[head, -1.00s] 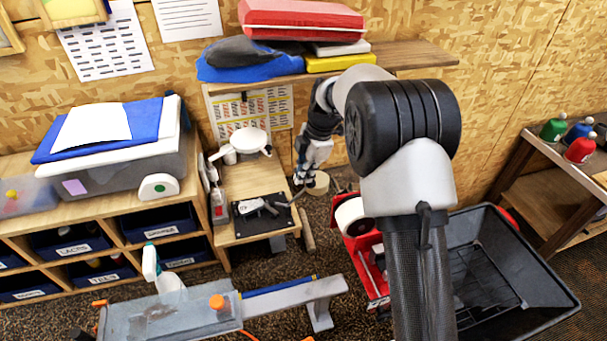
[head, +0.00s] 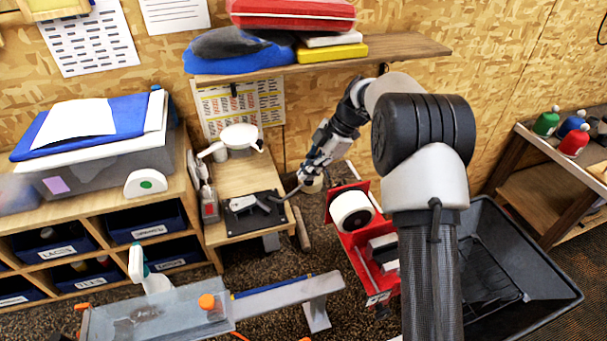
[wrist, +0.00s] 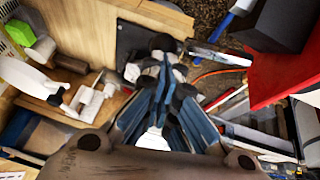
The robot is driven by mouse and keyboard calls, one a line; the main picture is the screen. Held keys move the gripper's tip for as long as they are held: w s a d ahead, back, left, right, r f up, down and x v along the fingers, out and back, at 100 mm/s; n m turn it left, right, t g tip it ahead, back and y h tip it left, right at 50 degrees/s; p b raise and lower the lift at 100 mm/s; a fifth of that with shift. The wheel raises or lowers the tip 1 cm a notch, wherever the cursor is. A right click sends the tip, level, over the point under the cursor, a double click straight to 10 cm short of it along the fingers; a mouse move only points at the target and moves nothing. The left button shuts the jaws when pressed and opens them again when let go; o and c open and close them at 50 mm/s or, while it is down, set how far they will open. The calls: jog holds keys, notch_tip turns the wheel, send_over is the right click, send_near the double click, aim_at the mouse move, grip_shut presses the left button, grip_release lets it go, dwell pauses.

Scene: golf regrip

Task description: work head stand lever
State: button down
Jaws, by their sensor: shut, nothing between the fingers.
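The head stand (head: 262,222) is a black plate on the small wooden bench, with a grey club-head-like piece (head: 243,203) on it. A thin dark bar, which looks like the lever (head: 288,196), slants up at its right side toward my gripper (head: 303,179). My gripper is shut and empty, just above and right of the plate. In the wrist view my gripper's fingertips (wrist: 165,62) meet in front of the black plate (wrist: 130,42). A thin grey bar (wrist: 218,56) shows to their right. I cannot tell whether the fingers touch the lever.
A white round lamp (head: 239,136) stands behind the plate, with bottles (head: 209,205) to the left. A shelf (head: 320,68) hangs above. A red machine with a white roll (head: 352,212) stands close on the right.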

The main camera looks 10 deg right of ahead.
jog(key=shift+w+d+f+y+b, duration=0.15)
jog(key=shift+d+f+y+b, duration=0.55)
jog(key=shift+f+b, duration=0.35)
jog(key=shift+w+d+f+y+b, duration=0.15)
jog(key=shift+d+f+y+b, duration=0.55)
jog(key=shift+b, duration=0.55)
jog(key=shift+d+f, duration=0.1)
jog(key=shift+d, duration=0.05)
